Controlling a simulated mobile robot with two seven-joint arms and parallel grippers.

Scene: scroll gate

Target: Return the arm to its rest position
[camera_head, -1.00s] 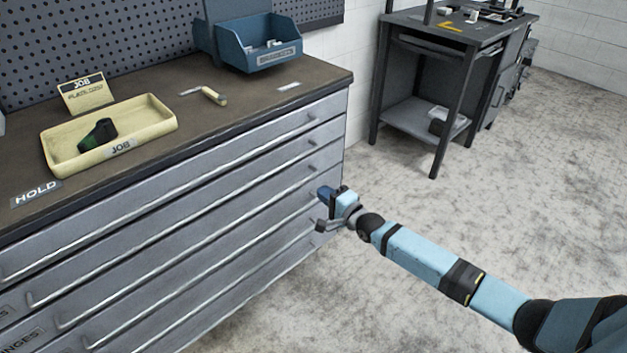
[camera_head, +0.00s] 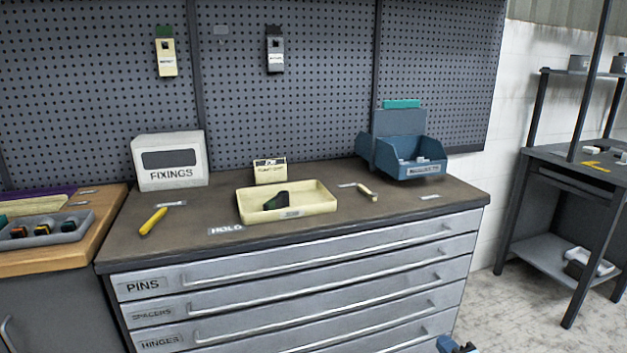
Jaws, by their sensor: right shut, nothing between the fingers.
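My right gripper (camera_head: 458,346) shows only as a small blue and dark piece at the bottom edge, right of centre. It is shut and empty, near the lower right corner of the drawer cabinet (camera_head: 300,285). The rest of my right arm is out of the picture. My left gripper is not in view.
The cabinet's drawers, labelled PINS, SPACERS and HINGES, look shut. On its top (camera_head: 330,228) are a cream tray (camera_head: 318,208) holding a dark green part, a blue bin (camera_head: 425,172) and a yellow-handled tool (camera_head: 153,221). Floor (camera_head: 500,315) is open at right, before a dark bench (camera_head: 575,165).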

